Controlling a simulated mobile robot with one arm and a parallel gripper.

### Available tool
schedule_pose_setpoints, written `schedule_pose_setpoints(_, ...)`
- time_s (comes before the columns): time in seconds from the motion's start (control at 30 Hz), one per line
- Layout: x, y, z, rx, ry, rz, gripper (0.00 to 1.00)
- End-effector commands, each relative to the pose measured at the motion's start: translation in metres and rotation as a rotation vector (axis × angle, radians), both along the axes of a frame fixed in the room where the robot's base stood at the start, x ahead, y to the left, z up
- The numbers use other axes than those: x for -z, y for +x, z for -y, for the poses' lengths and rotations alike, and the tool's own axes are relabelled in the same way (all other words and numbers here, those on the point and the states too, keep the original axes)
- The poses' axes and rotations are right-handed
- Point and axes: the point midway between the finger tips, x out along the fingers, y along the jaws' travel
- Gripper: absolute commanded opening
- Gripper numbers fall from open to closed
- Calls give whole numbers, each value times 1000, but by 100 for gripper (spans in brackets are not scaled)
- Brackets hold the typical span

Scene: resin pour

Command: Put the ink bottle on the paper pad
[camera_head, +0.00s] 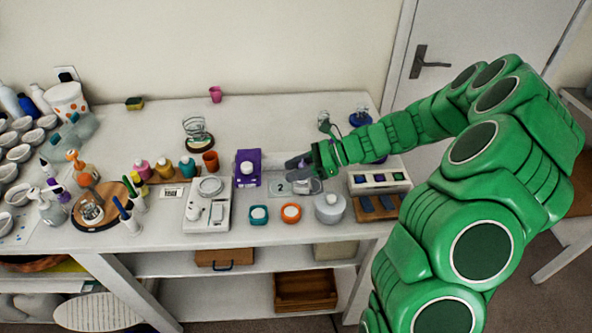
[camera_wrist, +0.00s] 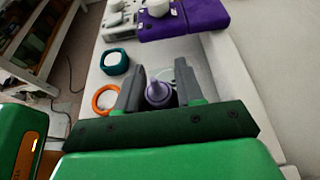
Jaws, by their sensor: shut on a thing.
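My gripper (camera_head: 299,162) is over the right-middle part of the table. In the wrist view my gripper (camera_wrist: 160,85) is shut on a small purple ink bottle (camera_wrist: 157,92) with a pointed nozzle, upright between the two grey fingers. Its lower part is hidden by my gripper. In the head view the bottle is hard to make out behind the fingers. A pale flat square marked 2 (camera_head: 280,188) lies just below and left of my fingers; it may be the paper pad, but I cannot tell for sure. I cannot tell whether the bottle touches anything below.
A purple block (camera_head: 248,181) bearing a white jar stands left of my gripper. In front are a teal-rimmed dish (camera_head: 259,215), an orange-rimmed dish (camera_head: 291,212) and a grey lidded pot (camera_head: 329,208). A white tray (camera_head: 378,181) with several coloured squares is to the right.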

Motion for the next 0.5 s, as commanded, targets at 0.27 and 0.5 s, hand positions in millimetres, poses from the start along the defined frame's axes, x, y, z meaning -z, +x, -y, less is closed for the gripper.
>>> schedule_pose_setpoints(0.27, 5, 0, 0, -1, 0, 0, 7)
schedule_pose_setpoints(0.5, 8, -1, 0, -2, 0, -1, 46)
